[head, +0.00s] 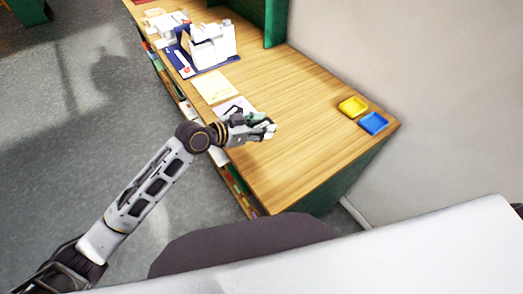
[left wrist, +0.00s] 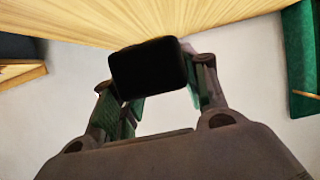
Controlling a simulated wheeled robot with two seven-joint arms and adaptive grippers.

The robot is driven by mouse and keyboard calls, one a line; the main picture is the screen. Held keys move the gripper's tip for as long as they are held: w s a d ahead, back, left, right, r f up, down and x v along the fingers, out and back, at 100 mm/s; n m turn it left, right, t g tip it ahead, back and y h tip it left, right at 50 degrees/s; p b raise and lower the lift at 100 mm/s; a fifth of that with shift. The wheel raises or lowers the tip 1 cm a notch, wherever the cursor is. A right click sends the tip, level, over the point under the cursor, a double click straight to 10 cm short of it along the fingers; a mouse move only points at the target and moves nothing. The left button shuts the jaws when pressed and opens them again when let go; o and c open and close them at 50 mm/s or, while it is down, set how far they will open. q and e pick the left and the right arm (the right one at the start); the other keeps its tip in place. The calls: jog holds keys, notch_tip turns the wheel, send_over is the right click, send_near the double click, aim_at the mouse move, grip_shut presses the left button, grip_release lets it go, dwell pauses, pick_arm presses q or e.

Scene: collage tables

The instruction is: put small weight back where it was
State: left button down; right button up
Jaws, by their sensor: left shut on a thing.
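My left gripper (head: 265,129) is over the near left part of the wooden table. In the left wrist view the left gripper (left wrist: 160,95) is shut on a dark, round-cornered block (left wrist: 149,67), which I take to be the small weight. The block sits between the green-padded fingers and covers part of them. In the head view it is too small to make out at the fingertips. My right gripper is not in view.
A yellow tray (head: 353,106) and a blue tray (head: 373,123) lie near the table's (head: 300,110) right edge. A cream sheet (head: 216,87) and a white sheet (head: 232,106) lie beyond my gripper. A white model (head: 211,45) stands farther back. The table's middle is clear.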

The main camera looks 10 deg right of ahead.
pick_arm(q)
send_over(262, 151)
notch_tip(262, 151, down, 5)
jog(key=shift+w+r, duration=0.1)
jog(key=shift+r, duration=0.1)
jog(key=shift+f, duration=0.75)
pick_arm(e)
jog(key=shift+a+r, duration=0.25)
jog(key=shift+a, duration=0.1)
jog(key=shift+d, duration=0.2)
pick_arm(q)
notch_tip(262, 151, down, 2)
jog(key=shift+f+p, duration=0.15)
jog(key=shift+p, duration=0.15)
jog(key=shift+f, duration=0.75)
jog(key=shift+f, duration=0.15)
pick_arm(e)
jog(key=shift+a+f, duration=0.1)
